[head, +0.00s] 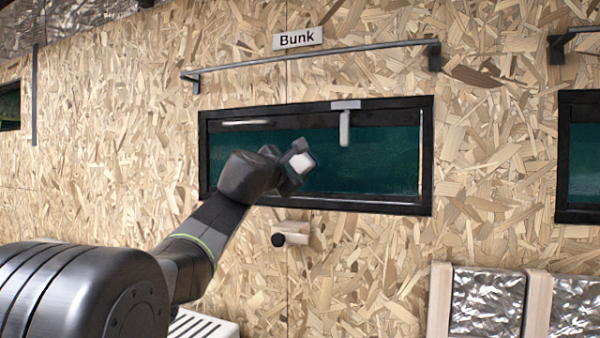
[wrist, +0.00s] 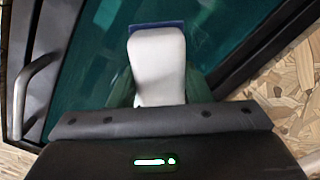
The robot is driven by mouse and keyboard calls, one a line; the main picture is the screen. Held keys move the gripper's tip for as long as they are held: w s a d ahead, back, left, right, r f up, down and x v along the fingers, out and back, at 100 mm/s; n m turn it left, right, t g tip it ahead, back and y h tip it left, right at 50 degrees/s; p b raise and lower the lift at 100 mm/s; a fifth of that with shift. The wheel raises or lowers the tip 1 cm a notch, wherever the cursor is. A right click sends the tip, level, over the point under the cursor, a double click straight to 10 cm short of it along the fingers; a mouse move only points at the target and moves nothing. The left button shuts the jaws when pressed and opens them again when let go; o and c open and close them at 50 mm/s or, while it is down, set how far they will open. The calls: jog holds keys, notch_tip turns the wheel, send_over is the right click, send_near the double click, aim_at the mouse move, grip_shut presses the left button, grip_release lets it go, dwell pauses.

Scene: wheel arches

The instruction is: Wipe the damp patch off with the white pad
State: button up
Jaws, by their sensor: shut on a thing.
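The white pad (head: 302,162) is held in my gripper (head: 293,168), in front of the dark green pane of the framed window (head: 425,160) under the Bunk sign. In the wrist view the pad (wrist: 157,65) is a white block with a blue far edge (wrist: 157,28). My gripper (wrist: 157,98) is shut on it. The pad's far end is over the green pane (wrist: 95,65); I cannot tell whether it touches. No damp patch can be made out on the pane; my arm and the pad hide part of it.
A metal rail (head: 310,58) runs above, below the Bunk sign (head: 298,38). A wooden block with a black knob (head: 290,234) sits just below the frame. Foil-covered panels (head: 486,302) stand at lower right.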

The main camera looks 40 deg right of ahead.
jog(key=w+a, duration=0.4)
jog(key=w, duration=0.4)
jog(key=shift+w+a, duration=0.25)
jog(key=shift+w, duration=0.15)
dwell(0.5)
jog(key=shift+a+f+b, duration=0.1)
jog(key=shift+f+b, duration=0.05)
jog(key=shift+b, duration=0.2)
jog(key=shift+b+v, duration=0.95)
jog(key=shift+v, duration=1.85)
jog(key=shift+b+v, duration=0.45)
jog(key=shift+v, duration=1.05)
jog(key=shift+s, duration=0.1)
